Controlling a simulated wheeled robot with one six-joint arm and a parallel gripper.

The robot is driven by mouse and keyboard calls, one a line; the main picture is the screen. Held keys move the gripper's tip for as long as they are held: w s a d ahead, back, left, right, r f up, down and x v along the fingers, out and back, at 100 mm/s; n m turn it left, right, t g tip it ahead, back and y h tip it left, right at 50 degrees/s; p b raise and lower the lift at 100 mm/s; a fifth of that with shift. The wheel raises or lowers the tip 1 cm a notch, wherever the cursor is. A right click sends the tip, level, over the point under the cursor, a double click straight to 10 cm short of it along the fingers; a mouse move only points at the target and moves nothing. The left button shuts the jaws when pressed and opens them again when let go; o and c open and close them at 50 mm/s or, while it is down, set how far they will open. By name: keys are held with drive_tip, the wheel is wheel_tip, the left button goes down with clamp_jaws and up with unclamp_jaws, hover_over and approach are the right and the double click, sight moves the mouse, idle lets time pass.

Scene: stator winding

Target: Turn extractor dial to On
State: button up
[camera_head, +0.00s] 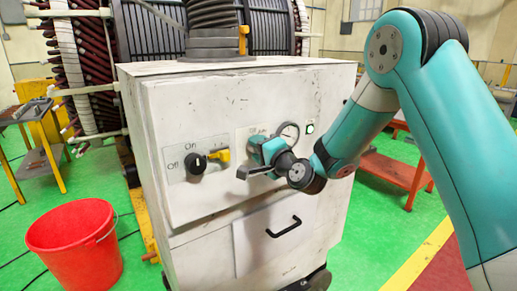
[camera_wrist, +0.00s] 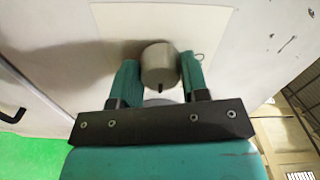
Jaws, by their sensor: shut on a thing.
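A white cabinet (camera_head: 240,92) stands in the middle of the head view. A black dial (camera_head: 196,163) with the words On and Off sits on its left panel.
A yellow lever (camera_head: 219,155) sticks out between the black dial and my gripper. A black drawer handle (camera_head: 283,227) is below. A red bucket (camera_head: 75,245) stands on the green floor at left. Orange benches (camera_head: 397,174) stand behind my arm.

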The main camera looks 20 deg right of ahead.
drive_tip(key=o, duration=0.9)
drive_tip(key=b+v, duration=1.5)
drive_tip(key=v, duration=0.2)
drive_tip(key=shift+s+b, duration=0.2)
drive_tip(key=shift+b, duration=0.2)
